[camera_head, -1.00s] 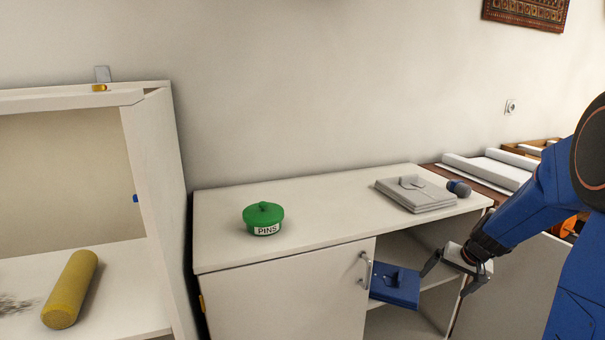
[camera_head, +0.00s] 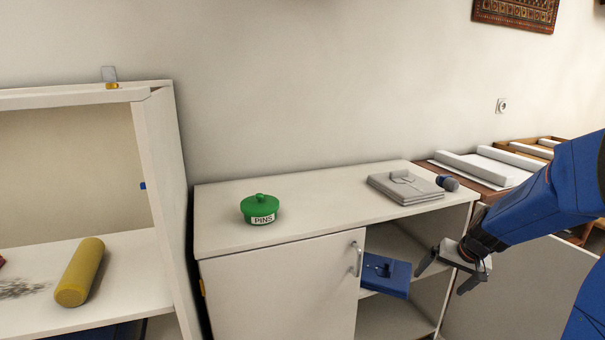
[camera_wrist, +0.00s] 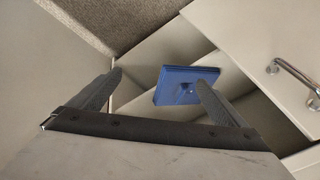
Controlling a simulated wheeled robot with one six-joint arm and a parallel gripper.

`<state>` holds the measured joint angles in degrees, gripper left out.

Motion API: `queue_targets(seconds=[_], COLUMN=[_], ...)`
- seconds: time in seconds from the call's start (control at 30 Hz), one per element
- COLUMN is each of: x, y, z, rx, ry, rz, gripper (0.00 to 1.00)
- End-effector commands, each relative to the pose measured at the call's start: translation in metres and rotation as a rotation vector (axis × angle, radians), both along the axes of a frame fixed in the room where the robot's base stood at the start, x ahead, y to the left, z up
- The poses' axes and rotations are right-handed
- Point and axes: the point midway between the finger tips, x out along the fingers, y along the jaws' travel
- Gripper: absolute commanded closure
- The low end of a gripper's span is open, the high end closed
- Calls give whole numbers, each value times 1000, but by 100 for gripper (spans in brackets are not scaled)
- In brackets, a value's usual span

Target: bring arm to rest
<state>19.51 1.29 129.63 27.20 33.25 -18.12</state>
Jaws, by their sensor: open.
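My gripper (camera_head: 447,274) is open and empty in front of the open right side of the white cabinet, in the head view. Its two fingers (camera_wrist: 160,85) are spread apart in the wrist view. A blue box-like object (camera_head: 386,275) with a small dark part on top lies on the cabinet's inner shelf, to the left of my gripper. It also shows beyond the fingers in the wrist view (camera_wrist: 174,90), apart from them. My blue arm reaches in from the right.
A green PINS pot (camera_head: 260,209) and a grey folder-like stack (camera_head: 404,187) stand on the cabinet top (camera_head: 310,215). A dark round-ended object (camera_head: 448,183) lies beside the stack. A yellow cylinder (camera_head: 80,272) lies on the left shelf unit. A door handle (camera_head: 356,259) sticks out.

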Motion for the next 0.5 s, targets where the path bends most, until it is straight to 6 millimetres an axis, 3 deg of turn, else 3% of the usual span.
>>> queue_targets(seconds=[0.27,0.5], x=[-39,-96], y=[36,74], z=[36,70], rx=[-30,-74], ry=[-11,-17], rz=[72,155], gripper=[3,3])
